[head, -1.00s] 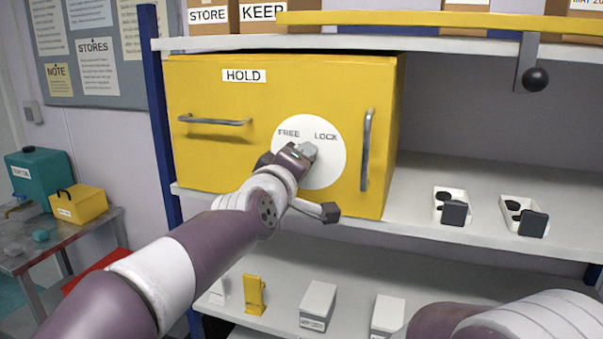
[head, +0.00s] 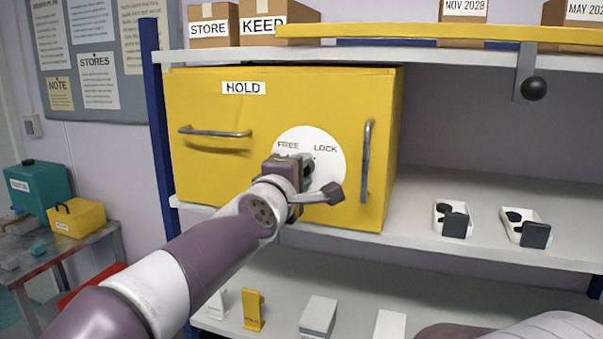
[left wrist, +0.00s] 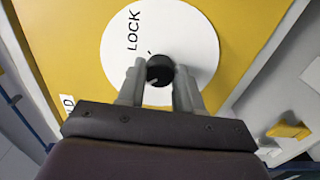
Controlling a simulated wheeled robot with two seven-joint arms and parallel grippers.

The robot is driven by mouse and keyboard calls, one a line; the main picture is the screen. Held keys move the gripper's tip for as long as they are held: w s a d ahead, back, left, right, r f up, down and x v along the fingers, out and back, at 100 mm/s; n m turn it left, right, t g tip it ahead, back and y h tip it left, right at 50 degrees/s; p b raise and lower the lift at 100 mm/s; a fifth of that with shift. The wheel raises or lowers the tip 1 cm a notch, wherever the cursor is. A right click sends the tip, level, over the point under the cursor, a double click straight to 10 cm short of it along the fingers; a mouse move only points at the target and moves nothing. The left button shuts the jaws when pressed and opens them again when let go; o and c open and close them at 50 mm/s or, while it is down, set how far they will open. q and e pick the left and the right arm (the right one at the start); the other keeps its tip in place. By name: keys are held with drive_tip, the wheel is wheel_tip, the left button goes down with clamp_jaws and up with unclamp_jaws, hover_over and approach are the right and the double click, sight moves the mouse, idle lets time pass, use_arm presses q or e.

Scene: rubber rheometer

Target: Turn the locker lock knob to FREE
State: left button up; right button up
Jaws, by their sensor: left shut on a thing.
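The yellow locker (head: 215,100), labelled HOLD, stands on the upper shelf. Its front has a round white dial plate (head: 328,170) marked FREE on the left and LOCK on the right. My left gripper (head: 300,160) is at the middle of the plate in the head view and hides most of the knob. In the left wrist view the black knob (left wrist: 160,70) sits between the two grey fingers (left wrist: 158,82), which are shut on it. The word LOCK (left wrist: 133,30) is left of the knob there; FREE is not visible. My right gripper is out of view.
Two bar handles, one horizontal (head: 215,132) and one vertical (head: 366,160), flank the dial. A yellow bar (head: 420,37) with a black ball crosses above. Boxes stand below.

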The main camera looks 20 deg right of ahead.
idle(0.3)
use_arm(q)
drive_tip(key=o, duration=1)
drive_tip(key=shift+a, duration=0.1)
drive_tip(key=b+v, duration=0.2)
drive_tip(key=v, duration=1)
drive_tip(key=shift+s+a+b, duration=0.15)
drive_tip(key=shift+s+b, duration=0.1)
drive_tip(key=shift+b, duration=0.05)
drive_tip(key=shift+f, duration=0.1)
